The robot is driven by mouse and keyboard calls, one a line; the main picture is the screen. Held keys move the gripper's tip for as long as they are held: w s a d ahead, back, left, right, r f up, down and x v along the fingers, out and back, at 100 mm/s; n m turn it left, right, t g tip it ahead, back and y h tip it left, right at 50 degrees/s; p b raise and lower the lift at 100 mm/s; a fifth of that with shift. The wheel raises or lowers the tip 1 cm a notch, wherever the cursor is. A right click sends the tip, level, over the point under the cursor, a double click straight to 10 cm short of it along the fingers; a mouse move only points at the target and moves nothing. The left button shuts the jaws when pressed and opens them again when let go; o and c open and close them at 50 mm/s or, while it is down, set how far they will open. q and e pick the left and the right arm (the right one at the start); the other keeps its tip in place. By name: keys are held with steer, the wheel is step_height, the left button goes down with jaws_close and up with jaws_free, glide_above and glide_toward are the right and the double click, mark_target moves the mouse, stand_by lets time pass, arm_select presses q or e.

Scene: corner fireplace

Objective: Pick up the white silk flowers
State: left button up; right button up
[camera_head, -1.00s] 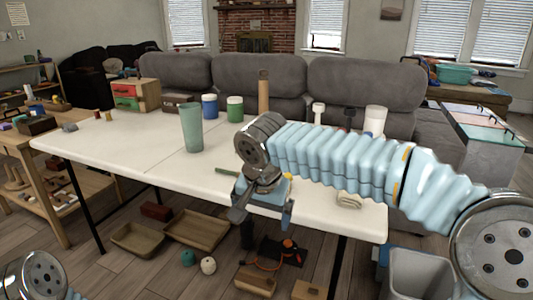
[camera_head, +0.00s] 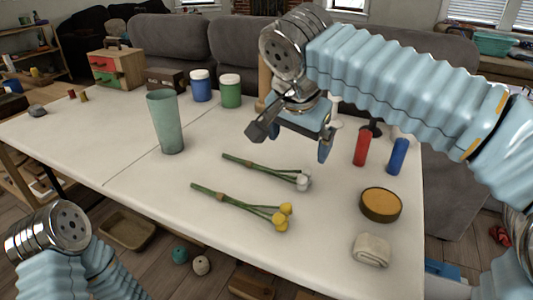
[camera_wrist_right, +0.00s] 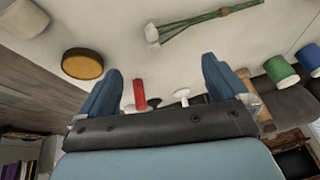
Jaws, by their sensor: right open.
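The white silk flowers (camera_head: 303,180) lie on the white table, with green stems pointing left and small white heads at the right end. They also show upside-down in the right wrist view, where their white heads (camera_wrist_right: 152,34) and stems appear beyond my fingers. My right gripper (camera_head: 291,143) is open and empty, held above the table just behind the flowers, not touching them. Its two blue fingers (camera_wrist_right: 163,68) are spread apart in the wrist view. My left arm shows at the lower left, but its gripper is out of view.
Yellow flowers (camera_head: 281,215) lie in front of the white ones. A green tumbler (camera_head: 165,122) stands to the left. A red cylinder (camera_head: 362,148), blue cylinder (camera_head: 397,157), yellow-topped round tin (camera_head: 380,204) and folded cloth (camera_head: 371,250) are at the right. The table's left part (camera_head: 75,140) is mostly clear.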

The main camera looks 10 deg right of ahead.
mark_target(299, 170)
steer(key=x, duration=0.8)
steer(key=shift+w+d+f+b, duration=0.1)
steer(key=shift+w+d+b, duration=0.05)
steer(key=shift+w+b, duration=0.15)
steer(key=x, duration=0.5)
steer(key=shift+f, duration=0.2)
steer(key=c, duration=1)
steer(key=shift+r, duration=0.15)
steer(key=shift+r, duration=0.25)
step_height(299, 170, up, 3)
steer(key=shift+f, duration=0.1)
steer(key=s+d+r, duration=0.1)
steer(key=s+r, duration=0.2)
steer(key=s, duration=0.1)
steer(key=s+d+r, duration=0.1)
steer(key=s+r, duration=0.2)
steer(key=s, duration=0.2)
steer(key=s+d+r+b, duration=0.1)
steer(key=s+r, duration=0.2)
steer(key=s, duration=0.1)
steer(key=shift+s+d+r, duration=0.25)
steer(key=shift+d, duration=0.15)
